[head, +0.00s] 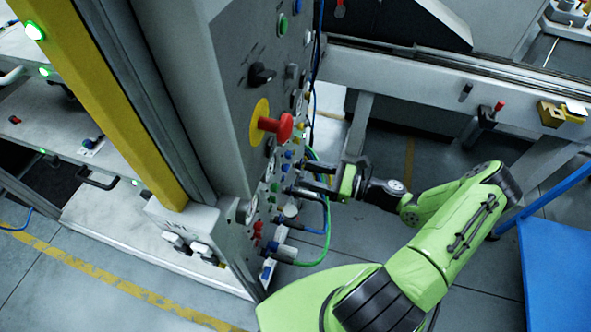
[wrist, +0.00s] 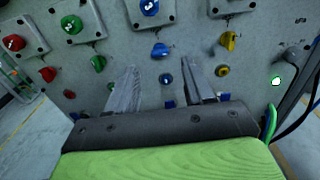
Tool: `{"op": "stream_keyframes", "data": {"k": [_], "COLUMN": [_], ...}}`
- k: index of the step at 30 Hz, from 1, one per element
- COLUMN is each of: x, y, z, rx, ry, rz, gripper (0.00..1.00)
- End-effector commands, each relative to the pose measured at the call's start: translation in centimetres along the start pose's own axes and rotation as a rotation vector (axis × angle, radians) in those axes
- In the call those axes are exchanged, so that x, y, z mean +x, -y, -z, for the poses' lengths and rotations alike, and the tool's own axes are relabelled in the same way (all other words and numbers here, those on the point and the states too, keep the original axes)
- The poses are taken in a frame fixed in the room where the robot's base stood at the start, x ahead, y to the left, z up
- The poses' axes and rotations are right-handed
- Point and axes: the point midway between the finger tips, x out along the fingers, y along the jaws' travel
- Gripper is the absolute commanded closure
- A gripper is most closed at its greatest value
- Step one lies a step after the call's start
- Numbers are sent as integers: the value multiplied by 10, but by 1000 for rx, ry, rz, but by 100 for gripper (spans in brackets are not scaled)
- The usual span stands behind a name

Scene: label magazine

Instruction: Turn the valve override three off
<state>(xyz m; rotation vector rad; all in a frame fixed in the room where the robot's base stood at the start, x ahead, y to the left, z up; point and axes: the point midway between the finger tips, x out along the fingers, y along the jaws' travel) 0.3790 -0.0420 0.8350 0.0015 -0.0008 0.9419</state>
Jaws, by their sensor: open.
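My gripper (head: 306,179) is open, its two fingers pointing at the control panel (head: 215,60). In the wrist view my gripper (wrist: 158,68) has its fingers spread, with a small blue knob (wrist: 167,78) showing between them. A green knob (wrist: 98,63) is left of the left finger, and a yellow knob (wrist: 228,40) is above right. Labels are too small to read, so I cannot tell which one is valve override three. Contact with the panel is not clear.
A red emergency button on a yellow disc (head: 272,124) juts from the panel above my gripper. Green and blue hoses (head: 325,225) loop out beside my fingers. A conveyor frame (head: 430,75) stands behind, and a blue table (head: 555,270) is at right.

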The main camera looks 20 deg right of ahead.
Motion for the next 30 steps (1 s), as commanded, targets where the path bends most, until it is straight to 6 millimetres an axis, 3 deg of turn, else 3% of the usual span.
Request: {"op": "stream_keyframes", "data": {"k": [3,7,17,27,30], "x": [27,44,50,49,49], "y": [-1,0,0,0,0], "z": [1,1,0,0,0], "rx": [1,0,-1,-1,-2], "ry": [1,-1,-1,-1,-1], "rz": [-4,-2,0,0,-1], "gripper": [48,48,49,100,100]}}
